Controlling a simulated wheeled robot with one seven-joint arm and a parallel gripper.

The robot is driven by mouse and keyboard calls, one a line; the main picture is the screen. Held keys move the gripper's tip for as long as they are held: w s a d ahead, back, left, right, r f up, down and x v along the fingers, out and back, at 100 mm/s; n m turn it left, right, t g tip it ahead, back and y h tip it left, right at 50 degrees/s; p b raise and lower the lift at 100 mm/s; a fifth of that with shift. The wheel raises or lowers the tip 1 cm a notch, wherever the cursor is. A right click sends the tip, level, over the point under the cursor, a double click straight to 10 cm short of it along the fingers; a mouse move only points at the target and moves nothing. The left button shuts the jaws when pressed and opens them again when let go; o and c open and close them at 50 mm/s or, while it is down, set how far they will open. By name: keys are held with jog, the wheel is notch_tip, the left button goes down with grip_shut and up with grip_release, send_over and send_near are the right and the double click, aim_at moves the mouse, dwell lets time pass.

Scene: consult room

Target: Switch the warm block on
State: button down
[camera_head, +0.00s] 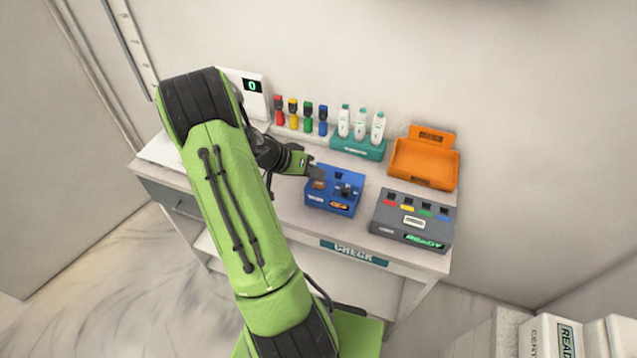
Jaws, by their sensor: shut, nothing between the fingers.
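A small blue block device (322,201) stands on the desk, in front of the teal bottle stand. It has a dark raised part on top, an orange patch at its upper left and a lit orange label on its front. I take it for the warm block. My gripper (318,173) is shut and empty at the device's upper left corner. The fingertips look close to the orange patch; I cannot tell if they touch it. The fingers hide part of that corner.
A grey box (379,228) with coloured slots stands right of the blue device. An orange tray (398,176) is behind it. Bottles in a teal stand (345,146), several coloured-cap tubes (308,117) and a white display (253,103) line the wall. The desk front reads CHECK (354,253).

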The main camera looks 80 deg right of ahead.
aim_at(315, 184)
dwell(0.4)
jog(key=shift+f+b, duration=0.45)
jog(key=shift+b, duration=0.1)
jog(key=shift+f+b, duration=0.4)
jog(key=shift+b, duration=0.1)
dwell(0.4)
jog(key=shift+r, duration=0.1)
jog(key=shift+r+p, duration=0.5)
jog(key=shift+r, duration=0.3)
notch_tip(315, 184, up, 5)
jog(key=p, duration=0.3)
jog(key=shift+r, duration=0.1)
dwell(0.8)
